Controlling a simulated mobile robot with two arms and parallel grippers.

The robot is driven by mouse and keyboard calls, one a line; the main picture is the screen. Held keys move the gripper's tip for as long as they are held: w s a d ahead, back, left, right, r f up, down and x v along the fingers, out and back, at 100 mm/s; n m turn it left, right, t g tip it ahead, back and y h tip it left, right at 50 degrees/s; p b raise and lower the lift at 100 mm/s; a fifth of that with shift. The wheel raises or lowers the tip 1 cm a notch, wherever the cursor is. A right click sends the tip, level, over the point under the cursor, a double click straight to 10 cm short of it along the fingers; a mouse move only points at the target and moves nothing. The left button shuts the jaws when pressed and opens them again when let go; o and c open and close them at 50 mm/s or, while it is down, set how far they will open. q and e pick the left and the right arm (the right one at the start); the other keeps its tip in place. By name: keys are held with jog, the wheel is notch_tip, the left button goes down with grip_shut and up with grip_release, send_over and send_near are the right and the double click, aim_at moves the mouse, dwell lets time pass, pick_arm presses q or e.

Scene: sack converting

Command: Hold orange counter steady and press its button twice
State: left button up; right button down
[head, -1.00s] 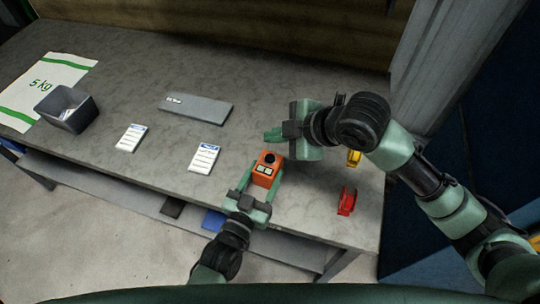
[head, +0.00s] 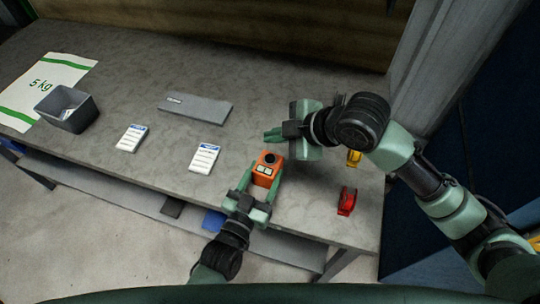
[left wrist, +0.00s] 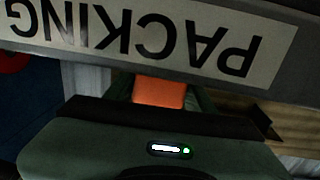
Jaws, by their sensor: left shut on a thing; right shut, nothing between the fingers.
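The orange counter (head: 265,170) stands on the grey table, with a black round button (head: 269,158) on top and small pale display windows on its front. My left gripper (head: 258,190) is shut on the counter from the front edge side. In the left wrist view the counter (left wrist: 159,93) shows as an orange block between the fingers. My right gripper (head: 272,135) is shut and empty, pointing left, just beyond the counter and apart from it in the picture. Its height above the table is hard to tell.
A red object (head: 347,201) and a yellow one (head: 353,158) sit to the right.

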aim_at(273, 159)
dwell(0.9)
notch_tip(273, 159, up, 4)
jog(key=shift+f, duration=0.1)
jog(key=shift+f, duration=4.4)
jog(key=shift+f, duration=0.4)
